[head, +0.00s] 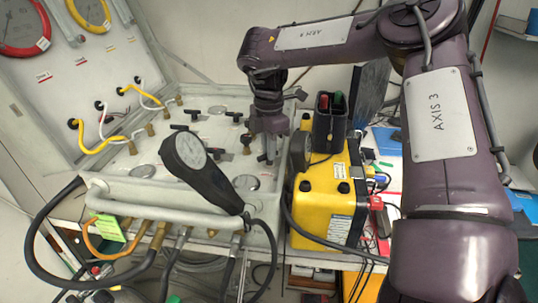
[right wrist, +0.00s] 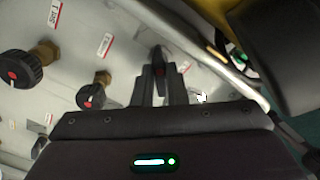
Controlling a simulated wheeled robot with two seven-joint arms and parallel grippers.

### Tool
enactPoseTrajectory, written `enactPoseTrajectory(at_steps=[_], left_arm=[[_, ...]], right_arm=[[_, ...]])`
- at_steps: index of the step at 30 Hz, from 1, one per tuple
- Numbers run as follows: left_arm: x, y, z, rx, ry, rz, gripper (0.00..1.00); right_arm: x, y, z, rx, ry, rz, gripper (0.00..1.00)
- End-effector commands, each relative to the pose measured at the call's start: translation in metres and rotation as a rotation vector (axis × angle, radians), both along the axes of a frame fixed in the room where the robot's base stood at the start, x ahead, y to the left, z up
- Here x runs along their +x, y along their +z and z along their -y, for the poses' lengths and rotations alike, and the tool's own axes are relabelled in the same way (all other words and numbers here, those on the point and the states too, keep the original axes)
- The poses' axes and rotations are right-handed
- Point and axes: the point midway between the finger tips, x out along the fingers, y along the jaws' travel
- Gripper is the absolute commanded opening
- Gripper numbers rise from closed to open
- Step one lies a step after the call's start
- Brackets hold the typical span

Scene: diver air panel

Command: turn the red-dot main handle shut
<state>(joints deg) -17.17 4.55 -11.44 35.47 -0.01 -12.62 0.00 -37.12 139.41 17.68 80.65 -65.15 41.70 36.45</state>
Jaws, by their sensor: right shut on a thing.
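My right gripper (head: 267,153) points down at the right side of the pale air panel (head: 125,168). In the right wrist view its fingers (right wrist: 160,88) are shut on a slim black handle (right wrist: 158,57) with a red mark near the fingertips. The handle stands out from the panel face; its lower part is hidden between the fingers. In the head view the arm and fingers cover the handle, so its turn angle cannot be told there. My left gripper is not in view.
Black knobs with red dots (right wrist: 88,97) on brass stems stand left of the fingers in the right wrist view. A black-cased gauge (head: 187,158) rises at the panel's front. A yellow case (head: 322,205) stands close at right. Hoses (head: 60,262) hang along the front edge.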

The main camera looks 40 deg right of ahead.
Motion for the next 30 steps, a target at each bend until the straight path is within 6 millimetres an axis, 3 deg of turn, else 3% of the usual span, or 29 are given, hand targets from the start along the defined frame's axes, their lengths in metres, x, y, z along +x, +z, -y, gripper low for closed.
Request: enactPoseTrajectory(at_steps=[18, 30], left_arm=[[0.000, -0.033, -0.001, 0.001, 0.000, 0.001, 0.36], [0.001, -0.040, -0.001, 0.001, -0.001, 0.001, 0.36]], right_arm=[[0.001, -0.001, 0.001, 0.000, -0.532, 0.002, 0.00], [0.001, 0.000, 0.001, 0.000, -0.687, 0.001, 0.00]])
